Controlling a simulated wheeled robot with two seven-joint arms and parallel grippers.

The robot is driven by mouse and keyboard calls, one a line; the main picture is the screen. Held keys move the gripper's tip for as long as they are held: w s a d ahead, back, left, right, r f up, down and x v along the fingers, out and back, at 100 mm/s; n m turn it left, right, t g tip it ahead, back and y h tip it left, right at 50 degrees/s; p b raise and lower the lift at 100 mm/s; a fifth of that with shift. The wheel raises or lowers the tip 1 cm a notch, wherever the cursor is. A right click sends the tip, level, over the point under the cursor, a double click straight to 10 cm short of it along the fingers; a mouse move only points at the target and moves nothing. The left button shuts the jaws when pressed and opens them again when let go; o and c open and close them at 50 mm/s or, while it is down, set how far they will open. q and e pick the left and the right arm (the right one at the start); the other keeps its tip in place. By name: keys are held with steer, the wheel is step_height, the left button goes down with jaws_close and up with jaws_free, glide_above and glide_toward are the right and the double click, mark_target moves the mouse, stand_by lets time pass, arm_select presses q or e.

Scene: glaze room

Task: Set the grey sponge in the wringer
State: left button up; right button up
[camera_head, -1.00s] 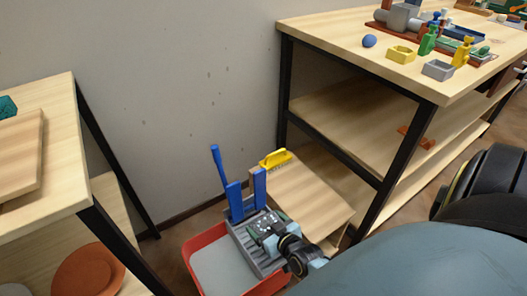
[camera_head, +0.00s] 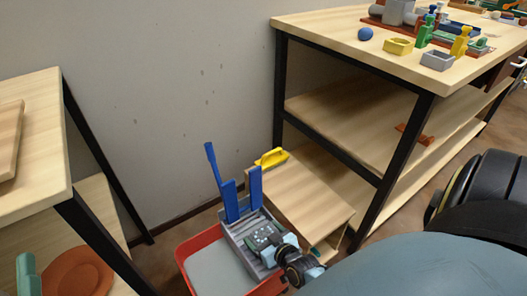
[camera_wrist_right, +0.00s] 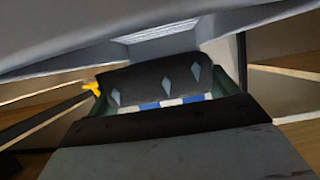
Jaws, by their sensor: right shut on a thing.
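The wringer is a grey slatted basket (camera_head: 233,236) with blue uprights and a blue lever (camera_head: 213,165), set over the right part of a red tub (camera_head: 186,268). My right gripper (camera_head: 262,240) is low over the basket, pointing into it, and is shut. My left gripper is not in view.
A yellow-handled brush (camera_head: 271,157) lies on a low wooden shelf right of the wringer. A black-framed workbench (camera_head: 330,45) stands on the right, another table (camera_head: 40,150) on the left. A terracotta dish (camera_head: 78,272) and a green object (camera_head: 27,272) are lower left.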

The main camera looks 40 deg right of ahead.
mark_target(264, 242)
step_height(264, 242, down, 3)
steer(key=shift+r+b, duration=0.1)
steer(key=shift+b, duration=0.95)
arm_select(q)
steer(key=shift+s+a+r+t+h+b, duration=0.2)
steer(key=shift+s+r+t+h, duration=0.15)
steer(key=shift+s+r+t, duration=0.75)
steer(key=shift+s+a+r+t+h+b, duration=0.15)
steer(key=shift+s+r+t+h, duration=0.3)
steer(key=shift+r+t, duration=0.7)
arm_select(e)
steer(key=shift+f, duration=0.55)
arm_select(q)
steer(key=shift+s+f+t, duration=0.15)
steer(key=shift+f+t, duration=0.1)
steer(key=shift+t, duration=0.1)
arm_select(e)
steer(key=shift+f, duration=0.1)
steer(key=o, duration=0.8)
